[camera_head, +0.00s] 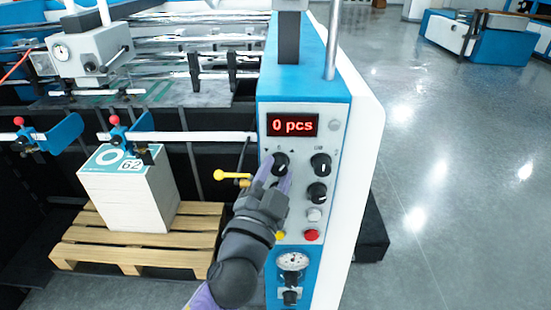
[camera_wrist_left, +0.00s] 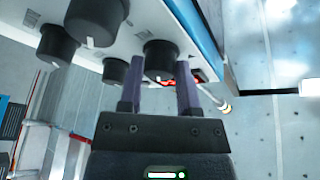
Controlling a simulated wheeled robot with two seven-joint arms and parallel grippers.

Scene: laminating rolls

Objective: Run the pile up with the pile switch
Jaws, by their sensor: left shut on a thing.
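My left gripper (camera_head: 279,175) reaches up to the control panel. Its fingers are shut on the upper left black knob (camera_head: 281,159), the pile switch. In the left wrist view this knob (camera_wrist_left: 160,58) sits between the two purple fingers (camera_wrist_left: 161,85). The display (camera_head: 292,125) above it reads 0 pcs. The pile (camera_head: 150,208), white with a teal and white top sheet marked 62, stands on a wooden pallet (camera_head: 88,257) to the left of the panel. My right gripper is not in view.
Two more black knobs, upper (camera_head: 320,164) and lower (camera_head: 317,193), are close on the right. Below are a white button (camera_head: 314,215), a red button (camera_head: 312,235) and a gauge (camera_head: 293,261). A yellow-ended lever (camera_head: 220,175) sticks out left.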

